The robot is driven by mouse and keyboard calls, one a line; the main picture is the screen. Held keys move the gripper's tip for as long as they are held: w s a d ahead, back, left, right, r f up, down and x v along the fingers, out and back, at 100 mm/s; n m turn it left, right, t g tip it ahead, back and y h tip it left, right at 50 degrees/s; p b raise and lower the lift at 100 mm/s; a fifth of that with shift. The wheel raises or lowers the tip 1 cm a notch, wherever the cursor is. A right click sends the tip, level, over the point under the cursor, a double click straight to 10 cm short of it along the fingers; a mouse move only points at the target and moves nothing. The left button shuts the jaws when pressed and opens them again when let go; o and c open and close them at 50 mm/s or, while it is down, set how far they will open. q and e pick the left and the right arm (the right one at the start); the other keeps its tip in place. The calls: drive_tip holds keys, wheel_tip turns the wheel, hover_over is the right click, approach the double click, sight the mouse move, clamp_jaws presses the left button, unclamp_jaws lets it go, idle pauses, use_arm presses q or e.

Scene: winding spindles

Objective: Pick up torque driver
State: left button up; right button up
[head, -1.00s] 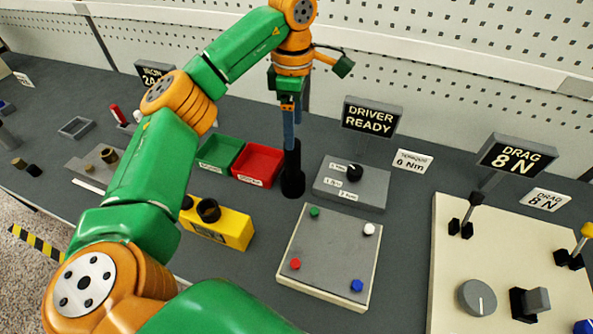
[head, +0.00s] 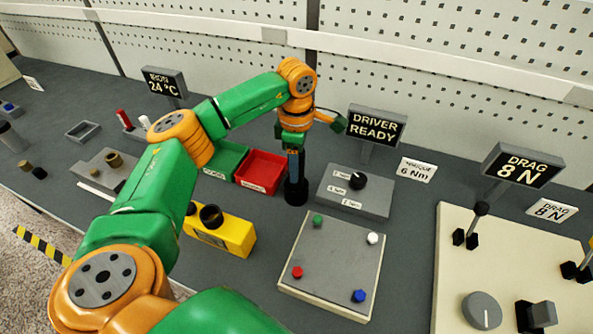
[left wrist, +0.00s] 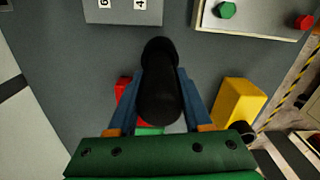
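The torque driver (head: 296,190) is a black, round-bodied tool standing upright on the bench, in front of the red bin. My left gripper (head: 295,167) points straight down at its top. In the left wrist view the dark driver (left wrist: 158,95) runs between the two blue fingers of my left gripper (left wrist: 160,85), one on each side. The fingers lie very close to it; whether they press on it I cannot tell. My right gripper is not in view.
A red bin (head: 261,169) and a green bin (head: 226,157) stand just behind. A grey box with a black knob (head: 355,190) is to the right. A pad with coloured pegs (head: 330,262) and a yellow block (head: 226,234) are in front. A sign reads DRIVER READY (head: 376,126).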

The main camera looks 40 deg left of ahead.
use_arm(q)
clamp_jaws()
